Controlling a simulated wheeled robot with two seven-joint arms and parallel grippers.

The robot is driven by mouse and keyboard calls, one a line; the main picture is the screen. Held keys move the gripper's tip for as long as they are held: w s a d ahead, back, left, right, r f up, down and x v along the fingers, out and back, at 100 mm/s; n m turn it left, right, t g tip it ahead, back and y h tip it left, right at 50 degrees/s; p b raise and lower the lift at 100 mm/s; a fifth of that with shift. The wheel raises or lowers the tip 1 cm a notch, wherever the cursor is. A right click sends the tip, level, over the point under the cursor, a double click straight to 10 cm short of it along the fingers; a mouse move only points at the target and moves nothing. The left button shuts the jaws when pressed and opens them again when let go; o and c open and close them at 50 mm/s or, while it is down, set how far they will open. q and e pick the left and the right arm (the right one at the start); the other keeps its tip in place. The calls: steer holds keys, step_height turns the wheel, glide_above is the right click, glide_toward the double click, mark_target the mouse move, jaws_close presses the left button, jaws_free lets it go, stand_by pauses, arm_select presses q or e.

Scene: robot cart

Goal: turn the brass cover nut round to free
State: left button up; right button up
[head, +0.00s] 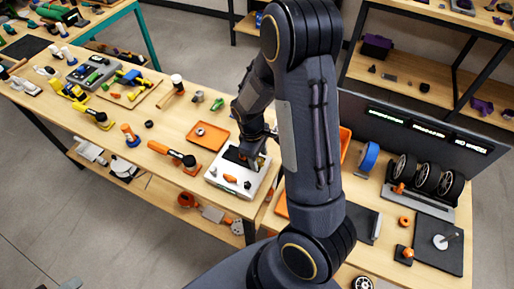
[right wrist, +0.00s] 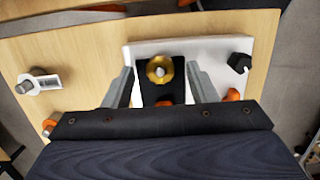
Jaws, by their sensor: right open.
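The brass cover nut (right wrist: 160,69) shows in the right wrist view as a round gold ring around a grey stud. It sits on a black block (right wrist: 164,92) on a white plate (right wrist: 203,47). My right gripper (right wrist: 162,78) is open, with one finger on each side of the nut and a visible gap to both. In the head view my right gripper (head: 249,158) is over the white plate (head: 214,179), and the nut is hidden there. My left gripper is not in view.
An orange tray (head: 207,137) lies beside the white plate. An orange-handled tool (head: 172,153) lies to its left. In the wrist view a black knob (right wrist: 239,63) stands on the plate's right, and a grey and white part (right wrist: 40,83) lies at left.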

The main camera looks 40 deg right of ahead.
steer(key=shift+f, duration=0.3)
steer(key=c, duration=1.1)
steer(key=shift+o, duration=0.2)
steer(key=n, duration=0.4)
steer(key=shift+s+t+b, duration=0.1)
steer(key=shift+t+b, duration=0.2)
steer(key=shift+b, duration=0.1)
steer(key=shift+n+h, duration=0.3)
steer(key=shift+n, duration=0.2)
